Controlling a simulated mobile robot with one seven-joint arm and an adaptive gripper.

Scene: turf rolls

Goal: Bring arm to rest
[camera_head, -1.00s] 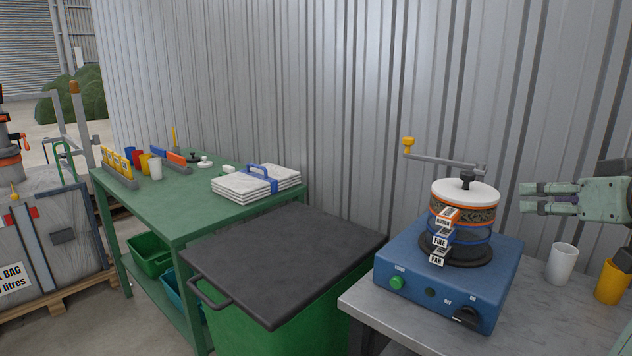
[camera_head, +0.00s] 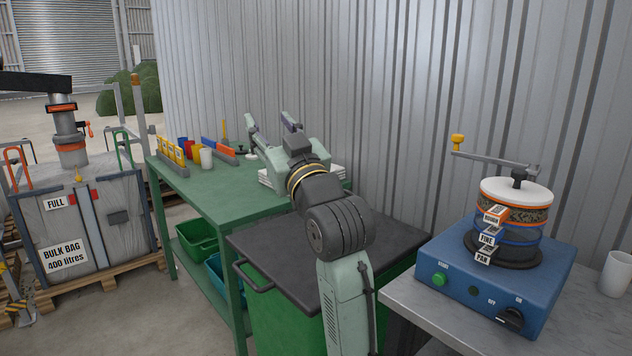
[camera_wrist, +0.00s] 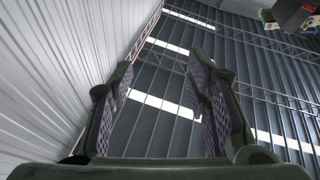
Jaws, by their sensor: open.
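My gripper (camera_head: 270,128) is raised in the head view, in front of the folded white cloths on the green table and close to the corrugated wall. Its two fingers are spread apart with nothing between them. My arm comes up from the bottom of the view, in front of the dark-lidded green bin. In the wrist view my gripper (camera_wrist: 162,95) shows its two ridged finger pads apart, pointing up toward the roof beams.
The green table (camera_head: 225,193) holds cups, racks and partly hidden white cloths (camera_head: 265,177). A dark lid (camera_head: 262,240) covers the green bin. A blue sieve shaker (camera_head: 470,285) stands on the grey bench (camera_head: 405,302) at right. A bulk bag (camera_head: 95,225) stands at left.

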